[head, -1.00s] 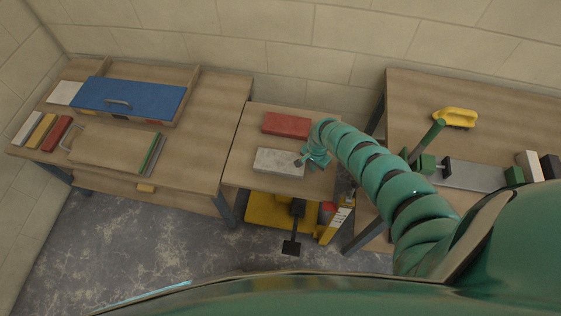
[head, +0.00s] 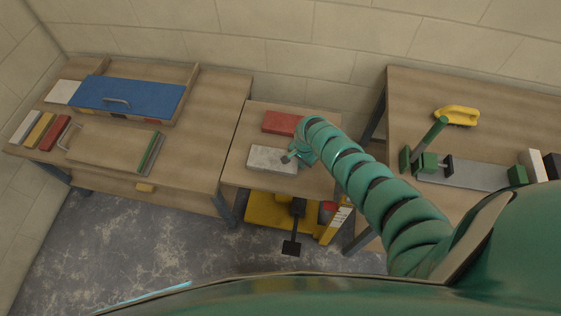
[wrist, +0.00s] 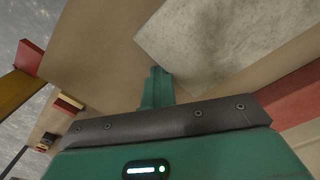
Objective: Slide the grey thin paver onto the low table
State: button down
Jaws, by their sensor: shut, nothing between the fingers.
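The grey thin paver (head: 272,159) lies flat on the middle wooden top (head: 237,176), which has a yellow lift under it. It also shows at the top of the wrist view (wrist: 225,35). The left wooden table (head: 205,135) stands beside this top, with a narrow seam between them. I cannot tell from the pictures which surface is the low table. My gripper (head: 288,158) is shut and empty at the paver's right end. In the wrist view its fingertips (wrist: 158,75) are at the paver's edge, touching or nearly so.
A red paver (head: 283,123) lies just behind the grey one. The left table holds a blue-lidded box (head: 130,97), a board and coloured bars; its right part is clear. A yellow lift (head: 262,210) stands below.

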aim_at(250, 155)
jog(key=shift+w+a+f+b, duration=0.1)
jog(key=shift+w+a+b, duration=0.25)
jog(key=shift+a+b, duration=0.65)
jog(key=shift+w+a+r+b, duration=0.1)
jog(key=shift+w+a+b, duration=0.2)
jog(key=shift+a+b, duration=0.7)
jog(key=shift+w+a+f+b, duration=0.1)
jog(key=shift+w+a+b, duration=0.3)
jog(key=shift+a, duration=1.05)
jog(key=shift+w+a+b, duration=0.1)
jog(key=shift+a+b, duration=0.5)
jog(key=shift+a, duration=0.1)
jog(key=shift+a, duration=0.1)
